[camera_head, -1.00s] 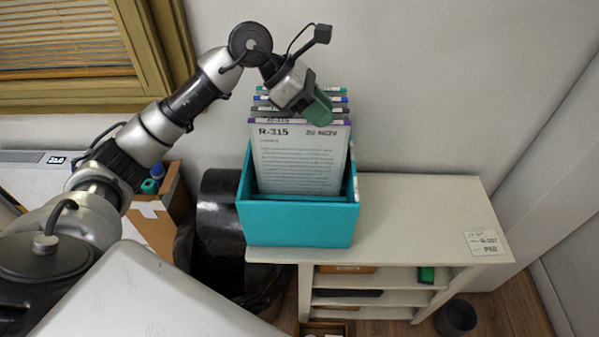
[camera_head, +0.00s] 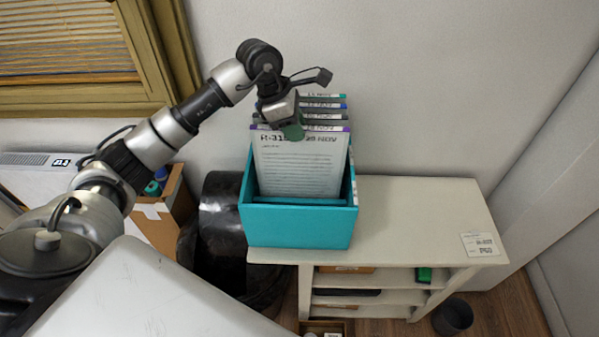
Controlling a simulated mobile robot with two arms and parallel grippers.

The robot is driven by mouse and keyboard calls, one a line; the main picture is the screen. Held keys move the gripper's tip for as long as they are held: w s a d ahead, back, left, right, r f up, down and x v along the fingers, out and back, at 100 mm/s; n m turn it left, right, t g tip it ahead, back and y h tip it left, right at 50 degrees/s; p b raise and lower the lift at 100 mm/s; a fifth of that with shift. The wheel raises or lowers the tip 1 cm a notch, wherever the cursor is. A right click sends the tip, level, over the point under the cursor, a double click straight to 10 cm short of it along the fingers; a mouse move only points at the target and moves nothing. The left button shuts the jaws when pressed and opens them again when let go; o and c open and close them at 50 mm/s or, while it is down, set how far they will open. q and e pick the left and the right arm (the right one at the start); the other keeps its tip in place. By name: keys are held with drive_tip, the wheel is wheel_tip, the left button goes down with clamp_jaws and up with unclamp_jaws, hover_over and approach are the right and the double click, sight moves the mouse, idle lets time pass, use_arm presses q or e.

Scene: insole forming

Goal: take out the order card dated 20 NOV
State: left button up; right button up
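A teal box (camera_head: 297,226) stands on the shelf unit and holds several upright order cards, one behind another. The front card (camera_head: 297,170) is marked R-315, with a purple top edge and a date that looks like 20 NOV, though it is small and blurred. Cards behind it (camera_head: 330,106) show NOV labels and blue and green edge marks. My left gripper (camera_head: 292,131), with green fingertips, points down at the front card's top edge and covers part of its label. I cannot tell whether it touches the card or how far its fingers are apart. My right gripper is out of view.
The white shelf unit (camera_head: 420,215) has a clear top right of the box, with a paper label (camera_head: 482,244) there. A black bin (camera_head: 222,215) and a cardboard box (camera_head: 160,225) stand to the left. The wall is close behind the box.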

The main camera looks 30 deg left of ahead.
use_arm(q)
drive_tip(key=x, duration=0.2)
drive_tip(key=shift+w+d+f, duration=0.1)
drive_tip(key=shift+f, duration=0.15)
drive_tip(key=shift+f, duration=0.25)
idle(0.4)
clamp_jaws()
